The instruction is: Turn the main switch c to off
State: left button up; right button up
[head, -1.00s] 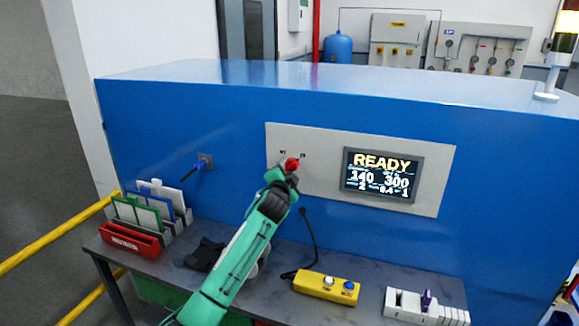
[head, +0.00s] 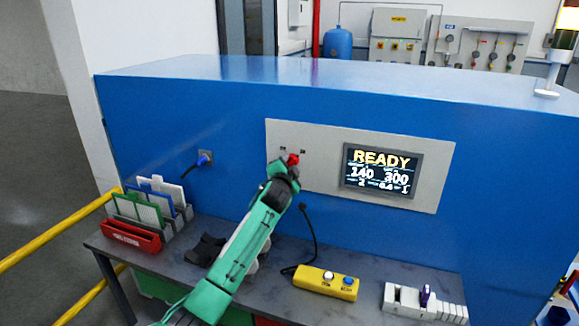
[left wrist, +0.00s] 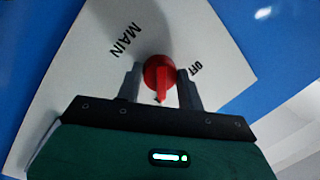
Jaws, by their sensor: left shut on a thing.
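The red main switch knob (head: 293,159) sits on the pale panel (head: 320,190) of the blue machine, left of the display. My left gripper (head: 284,166) is at the knob and partly covers it. In the left wrist view the red knob (left wrist: 160,72) is between the two fingers of my left gripper (left wrist: 160,88), which is shut on it. The word MAIN stands left of the knob and a small OFF mark right of it. The knob's grip bar runs roughly along the fingers. My right gripper is not in view.
A lit display (head: 382,172) reads READY. On the shelf below are a yellow button box (head: 326,283), a grey stepped block (head: 425,303) and a rack of cards (head: 150,205) with a red tray (head: 130,236). A blue plug (head: 205,159) is on the machine's left.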

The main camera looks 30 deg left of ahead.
pick_arm(q)
jog(key=n, duration=0.3)
jog(key=shift+n+g, duration=0.3)
jog(key=n+p, duration=0.1)
jog(key=n, duration=0.3)
jog(key=shift+d+h, duration=0.1)
jog(key=shift+h, duration=0.3)
jog(key=n+h+p, duration=0.1)
jog(key=n, duration=0.4)
jog(key=shift+r+p, duration=0.15)
jog(key=shift+p, duration=0.25)
jog(key=shift+n+h+p, duration=0.3)
jog(key=shift+n+p, duration=0.15)
jog(key=shift+n, duration=1.35)
jog(key=shift+c, duration=0.2)
jog(key=shift+o, duration=0.2)
jog(key=o, duration=1)
jog(key=shift+c, duration=0.2)
